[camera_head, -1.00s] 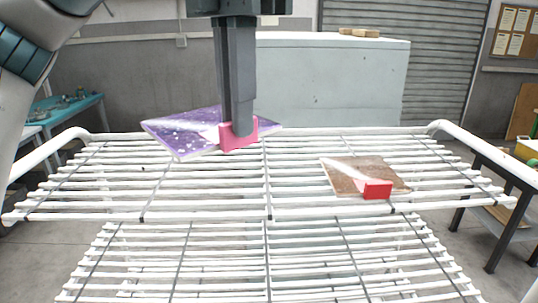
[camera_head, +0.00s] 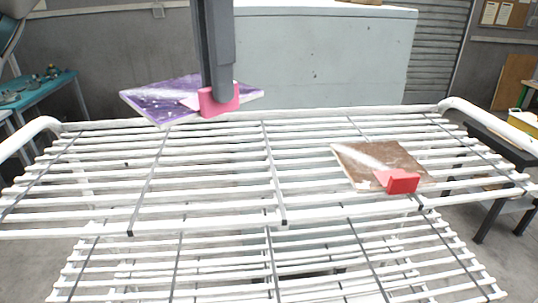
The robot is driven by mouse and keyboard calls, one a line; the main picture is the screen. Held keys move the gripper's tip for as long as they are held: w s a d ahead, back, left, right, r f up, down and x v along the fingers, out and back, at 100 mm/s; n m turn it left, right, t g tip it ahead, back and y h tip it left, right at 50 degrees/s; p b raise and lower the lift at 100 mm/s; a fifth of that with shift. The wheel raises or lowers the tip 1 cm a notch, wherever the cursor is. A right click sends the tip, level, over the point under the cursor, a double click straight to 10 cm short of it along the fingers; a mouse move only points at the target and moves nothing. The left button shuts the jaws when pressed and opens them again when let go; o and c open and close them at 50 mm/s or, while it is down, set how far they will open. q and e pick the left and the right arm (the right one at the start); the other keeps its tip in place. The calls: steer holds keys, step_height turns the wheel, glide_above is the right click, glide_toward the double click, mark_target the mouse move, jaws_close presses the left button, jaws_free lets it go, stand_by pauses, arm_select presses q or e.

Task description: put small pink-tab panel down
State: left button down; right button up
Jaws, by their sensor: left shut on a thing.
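The small panel (camera_head: 158,100) is purple with white specks and has a pink tab (camera_head: 219,101) on its near edge. It is at the rack's far left edge in the head view. My left gripper (camera_head: 221,92) comes down from above and is shut on the pink tab. I cannot tell whether the panel touches the rack bars. The white wire rack (camera_head: 210,180) spans the view. My right gripper is not in view.
A brown panel (camera_head: 372,160) with a red tab (camera_head: 403,183) lies on the rack at the right. A lower rack shelf (camera_head: 210,265) shows beneath. A pale cabinet (camera_head: 320,60) stands behind. The left and middle rack bars are bare.

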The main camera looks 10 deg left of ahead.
arm_select(q)
steer(key=shift+d+f, duration=0.2)
steer(key=shift+d, duration=0.1)
steer(key=d+f+m+b, duration=0.3)
steer(key=d+m, duration=0.4)
steer(key=d, duration=0.3)
steer(key=shift+s+d+f+b, duration=0.25)
steer(key=shift+d+f+b, duration=0.15)
steer(key=shift+b, duration=0.2)
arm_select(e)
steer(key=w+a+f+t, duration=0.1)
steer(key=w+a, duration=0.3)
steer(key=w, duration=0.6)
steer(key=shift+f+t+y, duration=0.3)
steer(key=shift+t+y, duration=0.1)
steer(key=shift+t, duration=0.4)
arm_select(q)
steer(key=shift+a, duration=0.15)
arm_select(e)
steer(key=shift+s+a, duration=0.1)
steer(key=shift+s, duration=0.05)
